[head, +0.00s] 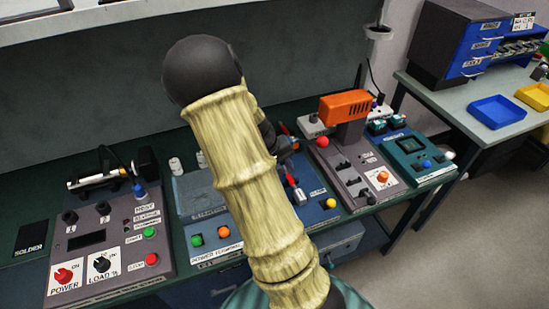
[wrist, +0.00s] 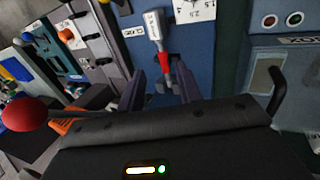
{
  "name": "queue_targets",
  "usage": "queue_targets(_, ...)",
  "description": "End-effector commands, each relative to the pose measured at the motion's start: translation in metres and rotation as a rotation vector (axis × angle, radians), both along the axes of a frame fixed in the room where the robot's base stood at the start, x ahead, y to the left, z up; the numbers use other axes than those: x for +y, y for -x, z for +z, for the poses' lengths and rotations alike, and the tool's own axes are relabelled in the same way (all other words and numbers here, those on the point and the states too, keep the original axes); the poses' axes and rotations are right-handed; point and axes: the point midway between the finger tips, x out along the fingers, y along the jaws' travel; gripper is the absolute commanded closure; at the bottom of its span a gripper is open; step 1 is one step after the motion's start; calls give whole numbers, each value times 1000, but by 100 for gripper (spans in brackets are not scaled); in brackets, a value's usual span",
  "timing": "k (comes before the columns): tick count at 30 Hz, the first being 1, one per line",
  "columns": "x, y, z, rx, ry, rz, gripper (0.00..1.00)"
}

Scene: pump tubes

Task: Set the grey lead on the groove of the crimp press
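My gripper (wrist: 160,88) shows in the wrist view with its two dark fingers apart. I cannot make out the grey lead in either view. I cannot tell for sure which unit is the crimp press, and no groove shows clearly.
A grey unit with an orange-topped tool (head: 345,107) and a red ball (head: 323,142) stands to the right, beside a teal unit (head: 418,158). A grey control box (head: 110,245) stands at the left. Blue (head: 497,111) and yellow trays occupy the side table.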

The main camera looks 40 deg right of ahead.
Motion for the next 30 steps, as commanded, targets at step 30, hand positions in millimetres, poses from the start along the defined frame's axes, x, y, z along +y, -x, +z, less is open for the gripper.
queue_targets(30,25,-5,55,-4,-8,2,65)
